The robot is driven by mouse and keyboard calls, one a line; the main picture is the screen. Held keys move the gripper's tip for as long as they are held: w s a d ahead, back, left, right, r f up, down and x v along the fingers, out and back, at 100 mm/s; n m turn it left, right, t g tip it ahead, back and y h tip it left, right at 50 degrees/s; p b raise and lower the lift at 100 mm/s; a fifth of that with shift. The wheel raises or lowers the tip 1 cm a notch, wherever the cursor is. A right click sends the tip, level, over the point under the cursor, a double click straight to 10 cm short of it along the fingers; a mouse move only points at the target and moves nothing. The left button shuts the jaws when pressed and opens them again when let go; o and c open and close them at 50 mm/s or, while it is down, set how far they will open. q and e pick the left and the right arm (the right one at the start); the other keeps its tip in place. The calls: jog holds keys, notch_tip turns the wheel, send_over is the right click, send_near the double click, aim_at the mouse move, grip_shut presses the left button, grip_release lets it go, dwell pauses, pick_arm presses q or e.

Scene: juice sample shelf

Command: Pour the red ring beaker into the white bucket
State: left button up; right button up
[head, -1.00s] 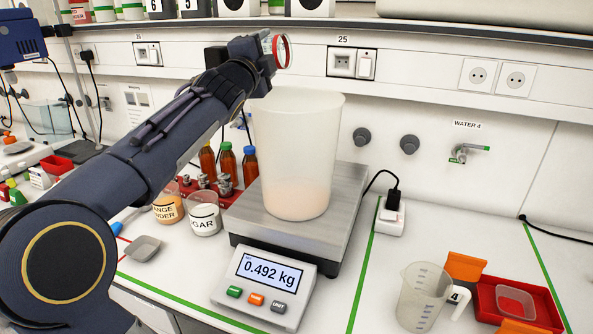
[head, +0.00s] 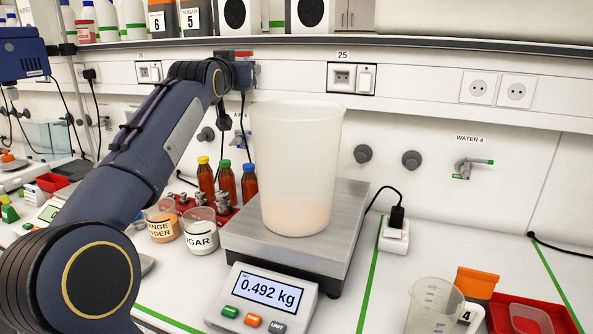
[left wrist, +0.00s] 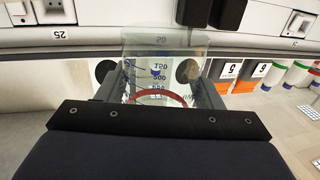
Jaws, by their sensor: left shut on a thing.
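The white bucket (head: 297,150) is a tall translucent tub with a little pale orange content at its bottom. It stands upright on the scale (head: 280,245), which reads 0.492 kg. My left gripper (head: 243,75) is behind and left of the bucket, above its rim height. In the left wrist view my left gripper (left wrist: 157,88) is shut on the clear red ring beaker (left wrist: 160,60), with a finger on each side. The beaker's red ring (head: 236,54) shows edge-on in the head view; most of its body is hidden there. I cannot tell its contents. My right gripper is not in view.
Brown bottles (head: 227,183) and the orange powder and sugar jars (head: 200,232) stand left of the scale. A clear measuring jug (head: 432,308) and a red tray (head: 525,318) are at the front right. A shelf edge (head: 420,45) runs above. The right counter is largely clear.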

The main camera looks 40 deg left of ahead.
pick_arm(q)
jog(key=a+r+p, duration=0.2)
jog(key=p, duration=0.1)
jog(key=shift+s+a+r, duration=0.1)
jog(key=shift+s+a, duration=0.05)
jog(key=shift+s, duration=0.25)
jog(key=shift+s+a+r+p, duration=0.25)
jog(key=shift+a+r+p, duration=0.15)
jog(key=shift+a+p, duration=0.25)
jog(key=shift+f, duration=0.1)
dwell(0.3)
